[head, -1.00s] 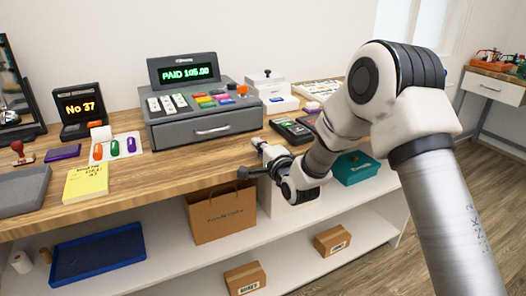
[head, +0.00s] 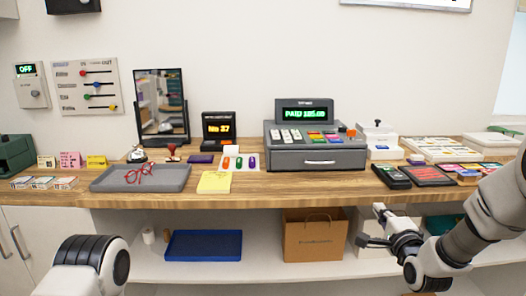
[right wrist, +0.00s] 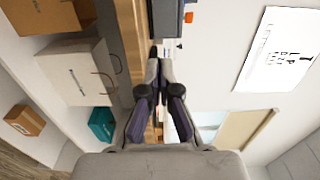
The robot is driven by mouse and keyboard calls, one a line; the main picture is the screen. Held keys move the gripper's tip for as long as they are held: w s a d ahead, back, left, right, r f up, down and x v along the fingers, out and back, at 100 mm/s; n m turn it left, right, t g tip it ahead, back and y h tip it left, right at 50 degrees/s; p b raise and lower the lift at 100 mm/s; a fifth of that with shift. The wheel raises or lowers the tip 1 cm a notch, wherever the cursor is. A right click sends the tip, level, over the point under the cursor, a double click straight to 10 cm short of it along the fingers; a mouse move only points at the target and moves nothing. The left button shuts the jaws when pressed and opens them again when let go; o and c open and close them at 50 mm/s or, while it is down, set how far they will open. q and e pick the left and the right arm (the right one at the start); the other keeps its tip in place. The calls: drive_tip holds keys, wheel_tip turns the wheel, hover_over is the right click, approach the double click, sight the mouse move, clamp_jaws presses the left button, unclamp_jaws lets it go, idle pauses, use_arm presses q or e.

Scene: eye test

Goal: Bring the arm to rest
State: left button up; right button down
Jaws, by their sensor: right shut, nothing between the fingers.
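My right arm comes in from the right edge of the head view. My right gripper (head: 364,240) is at its end, in front of the counter and below the level of its top, just right of the brown paper bag. In the right wrist view its two fingers (right wrist: 159,54) meet at the tips; it is shut with nothing between them. A rounded white and black link of my left arm (head: 92,262) shows at the bottom left of the head view. My left gripper is not in view.
The wooden counter (head: 290,187) carries a cash register (head: 318,158), a grey tray (head: 140,180) with red glasses, and card terminals (head: 391,177). The shelf below holds a blue tray (head: 203,245) and the paper bag (head: 313,238). Open space lies in front of the counter.

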drive_tip(key=s+a+f+n+g+p, duration=0.2)
drive_tip(key=s+f+g+p, duration=0.3)
drive_tip(key=s+f, duration=0.6)
drive_tip(key=s+a+f+n+g+p, duration=0.15)
drive_tip(key=s+f+g+p, duration=0.25)
drive_tip(key=s+f, duration=0.7)
use_arm(q)
wheel_tip(320, 180, up, 11)
drive_tip(key=p, duration=0.1)
drive_tip(key=shift+s+p, duration=0.25)
drive_tip(key=shift+p, duration=0.1)
use_arm(e)
drive_tip(key=s+f+n+g, duration=0.3)
drive_tip(key=s+n, duration=0.3)
drive_tip(key=s, duration=0.5)
drive_tip(key=s+f+n+g, duration=0.3)
drive_tip(key=s+n+g, duration=0.3)
drive_tip(key=s, duration=0.5)
drive_tip(key=shift+a+f+n, duration=0.4)
drive_tip(key=shift+a+n, duration=0.05)
drive_tip(key=shift+n, duration=0.3)
